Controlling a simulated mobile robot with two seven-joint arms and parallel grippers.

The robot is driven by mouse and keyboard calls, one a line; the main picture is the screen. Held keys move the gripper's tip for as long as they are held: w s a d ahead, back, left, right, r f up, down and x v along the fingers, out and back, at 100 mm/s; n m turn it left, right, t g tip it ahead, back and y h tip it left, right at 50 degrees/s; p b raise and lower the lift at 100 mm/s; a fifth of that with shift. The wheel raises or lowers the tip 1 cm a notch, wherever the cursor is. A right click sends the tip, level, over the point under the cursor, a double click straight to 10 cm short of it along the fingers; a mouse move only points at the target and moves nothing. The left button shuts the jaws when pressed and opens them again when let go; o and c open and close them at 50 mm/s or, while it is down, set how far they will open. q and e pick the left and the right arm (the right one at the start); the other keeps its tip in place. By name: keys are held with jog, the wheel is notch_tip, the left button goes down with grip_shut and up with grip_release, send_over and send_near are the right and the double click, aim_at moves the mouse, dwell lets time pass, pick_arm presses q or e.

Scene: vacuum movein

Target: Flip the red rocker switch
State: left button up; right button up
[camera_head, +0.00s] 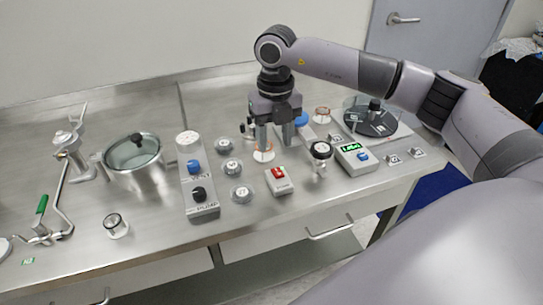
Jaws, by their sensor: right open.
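The red rocker switch (278,173) sits on a small white box (280,186) near the front of the steel bench. My right gripper (273,146) points down from above, behind the switch and a little to its left in the picture. Its two fingers are apart. A small white round piece with an orange ring (263,155) shows by the left finger; I cannot tell whether they touch. The red switch is not covered by the gripper. Which way the rocker is tipped is too small to tell. My left gripper is not in view.
A grey box with blue and black knobs (198,190) stands left, with several round dials between it and the switch. Right of the switch are a black-topped valve (321,150) and a box with a green display (354,158). A lidded pot (134,160) stands farther left.

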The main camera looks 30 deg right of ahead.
aim_at(278, 173)
jog(key=shift+d+f, duration=0.2)
notch_tip(278, 173, down, 7)
jog(key=shift+a+r+p, duration=0.1)
jog(key=shift+r+p, duration=0.1)
jog(key=shift+p, duration=0.25)
